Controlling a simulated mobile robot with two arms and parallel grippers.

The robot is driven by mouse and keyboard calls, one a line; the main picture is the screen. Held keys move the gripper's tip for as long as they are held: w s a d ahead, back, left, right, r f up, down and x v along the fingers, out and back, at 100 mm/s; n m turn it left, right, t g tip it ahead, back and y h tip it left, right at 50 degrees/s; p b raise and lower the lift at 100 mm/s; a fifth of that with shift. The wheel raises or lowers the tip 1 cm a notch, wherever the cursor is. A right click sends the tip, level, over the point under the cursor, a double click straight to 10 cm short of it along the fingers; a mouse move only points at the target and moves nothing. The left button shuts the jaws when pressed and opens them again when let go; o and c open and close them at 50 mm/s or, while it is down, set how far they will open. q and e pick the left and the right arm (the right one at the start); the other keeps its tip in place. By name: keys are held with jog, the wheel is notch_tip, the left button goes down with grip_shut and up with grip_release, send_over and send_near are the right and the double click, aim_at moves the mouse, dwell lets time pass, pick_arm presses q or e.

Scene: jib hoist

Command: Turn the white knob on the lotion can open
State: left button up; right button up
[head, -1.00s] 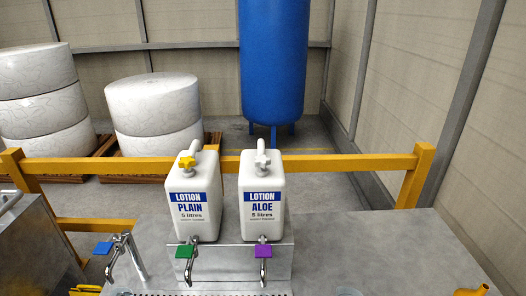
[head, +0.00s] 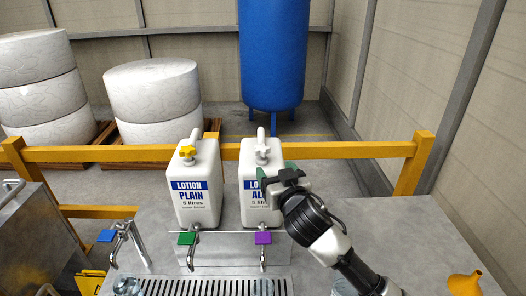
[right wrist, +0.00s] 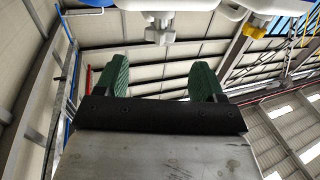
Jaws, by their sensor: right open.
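The white knob (head: 262,157) is on the top front of the white can labelled LOTION ALOE (head: 250,211). The can stands upright behind a purple tap (head: 263,238). My right gripper (head: 274,173) is open, its green fingers in front of the can just below the knob. Its fingers and arm hide part of the label. In the right wrist view the white knob (right wrist: 160,30) lies beyond the open fingertips (right wrist: 160,72), lined up with the gap and not between them. My left gripper is not in view.
The LOTION PLAIN can (head: 194,209) stands to the left, with a yellow knob (head: 188,151) and green tap (head: 187,238). A yellow rail (head: 345,150) runs behind the cans. An orange funnel (head: 465,284) is at the right. The counter right of my arm is mostly clear.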

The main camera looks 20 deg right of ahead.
aim_at(264, 154)
jog(key=w+p, duration=0.3)
jog(key=w, duration=0.5)
jog(key=shift+w+a+r, duration=0.1)
jog(key=shift+w+a, duration=0.05)
jog(key=shift+w, duration=0.55)
jog(key=c, duration=0.9)
